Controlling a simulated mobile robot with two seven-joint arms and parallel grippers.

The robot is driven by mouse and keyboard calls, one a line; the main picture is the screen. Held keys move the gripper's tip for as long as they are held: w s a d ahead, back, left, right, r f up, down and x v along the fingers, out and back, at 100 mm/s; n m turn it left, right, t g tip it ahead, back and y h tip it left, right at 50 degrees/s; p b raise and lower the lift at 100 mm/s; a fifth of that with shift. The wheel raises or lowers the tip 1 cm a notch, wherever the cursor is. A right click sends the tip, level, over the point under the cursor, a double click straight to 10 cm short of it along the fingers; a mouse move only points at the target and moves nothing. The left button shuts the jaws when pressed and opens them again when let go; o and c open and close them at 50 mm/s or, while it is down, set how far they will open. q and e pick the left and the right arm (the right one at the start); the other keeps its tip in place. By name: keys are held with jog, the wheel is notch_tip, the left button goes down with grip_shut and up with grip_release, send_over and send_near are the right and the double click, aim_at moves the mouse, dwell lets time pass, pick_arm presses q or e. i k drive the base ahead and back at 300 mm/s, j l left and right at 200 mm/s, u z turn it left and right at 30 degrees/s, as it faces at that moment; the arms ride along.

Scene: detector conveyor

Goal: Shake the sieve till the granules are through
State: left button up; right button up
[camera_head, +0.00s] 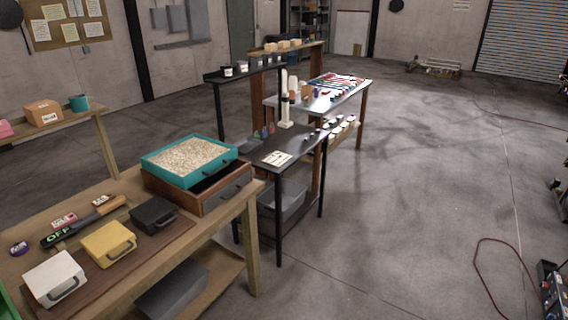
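The sieve (228,150) looks like a teal square frame on the wooden table, and pale granules (189,156) fill it nearly to the rim. It rests on top of a brown wooden box (212,203) with a dark interior and a handle on its front. The sieve's mesh is hidden under the granules, and I cannot tell whether any lie in the box below. Neither of my grippers shows in the head view.
White (54,279), yellow (108,243) and black (154,214) handled boxes stand along the wooden table's front. A dark bar marked OFF (84,221) lies behind them. A black table (283,142) with small items adjoins on the right. The floor (400,220) at right is mostly clear.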

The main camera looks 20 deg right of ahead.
aim_at(183, 162)
jog(key=z, duration=0.25)
jog(key=i+u, duration=0.2)
jog(key=u, duration=0.15)
jog(key=i+l+u, duration=0.15)
jog(key=u, duration=0.2)
jog(key=i+l+u, duration=0.2)
jog(key=u, duration=0.15)
